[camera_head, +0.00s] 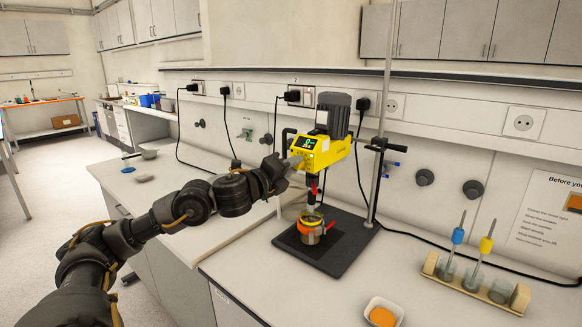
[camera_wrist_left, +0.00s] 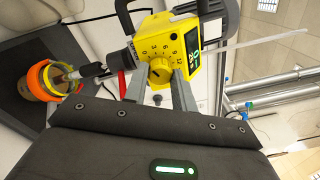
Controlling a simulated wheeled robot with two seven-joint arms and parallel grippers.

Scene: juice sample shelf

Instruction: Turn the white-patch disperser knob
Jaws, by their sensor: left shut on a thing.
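The yellow disperser (camera_head: 335,150) with a dark grey motor on top hangs on a stand in the head view. In the left wrist view its yellow body (camera_wrist_left: 155,32) has a numbered dial face and a lit display. The yellow knob (camera_wrist_left: 160,72) has a dark pointer mark; I make out no white patch on it. My left gripper (camera_head: 295,162) reaches the disperser's left side. In the left wrist view the gripper's fingers (camera_wrist_left: 162,80) lie on both sides of the knob, shut on it. In the head view the gripper hides the knob. My right gripper is out of view.
A beaker with an orange ring (camera_head: 311,233) stands on the black stand base (camera_head: 342,252) below the disperser. A white dish (camera_head: 384,312) with orange content and a wooden rack (camera_head: 430,264) with tools stand to the right. Cables hang along the wall. The left counter is mostly clear.

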